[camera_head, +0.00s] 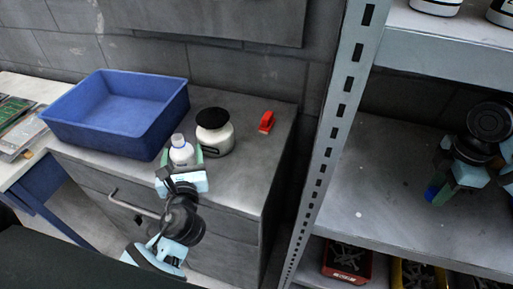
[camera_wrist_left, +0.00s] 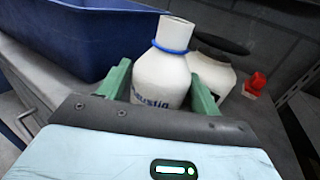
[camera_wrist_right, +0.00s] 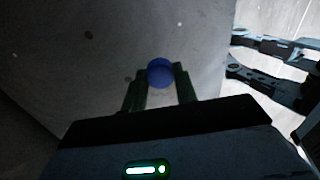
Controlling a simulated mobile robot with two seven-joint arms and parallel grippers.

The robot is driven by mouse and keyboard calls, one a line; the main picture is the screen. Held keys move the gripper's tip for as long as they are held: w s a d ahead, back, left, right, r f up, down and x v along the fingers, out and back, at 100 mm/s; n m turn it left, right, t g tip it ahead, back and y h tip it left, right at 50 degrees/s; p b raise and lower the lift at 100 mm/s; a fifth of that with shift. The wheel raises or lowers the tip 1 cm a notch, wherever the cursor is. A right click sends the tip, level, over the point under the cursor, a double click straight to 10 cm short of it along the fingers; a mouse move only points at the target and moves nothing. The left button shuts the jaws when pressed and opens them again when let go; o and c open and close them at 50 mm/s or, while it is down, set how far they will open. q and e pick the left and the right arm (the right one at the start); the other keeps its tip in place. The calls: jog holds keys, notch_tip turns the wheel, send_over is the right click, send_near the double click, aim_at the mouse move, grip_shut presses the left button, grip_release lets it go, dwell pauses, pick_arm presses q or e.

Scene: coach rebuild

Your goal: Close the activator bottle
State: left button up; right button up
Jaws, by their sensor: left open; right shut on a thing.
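A white bottle (camera_head: 181,153) with dark lettering stands upright on the grey cabinet. In the left wrist view the bottle (camera_wrist_left: 162,75) has a blue ring around its neck and no cap on its white top. My left gripper (camera_head: 179,165) is open, with its green fingers (camera_wrist_left: 160,90) on either side of the bottle; whether they touch it I cannot tell. My right gripper (camera_head: 438,184) is over the shelf at the right, shut on a round blue cap (camera_wrist_right: 160,72). The cap also shows in the head view (camera_head: 431,193).
A blue bin (camera_head: 150,133) stands left of the bottle. A white jar with a black lid (camera_head: 214,132) stands close behind it, and a small red object (camera_head: 267,121) lies farther right. A metal rack post (camera_head: 333,130) separates cabinet and shelf (camera_head: 370,200).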

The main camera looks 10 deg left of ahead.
pick_arm(q)
jog(key=shift+x, duration=1.1)
pick_arm(e)
jog(key=shift+f, duration=0.85)
jog(key=shift+r, duration=0.1)
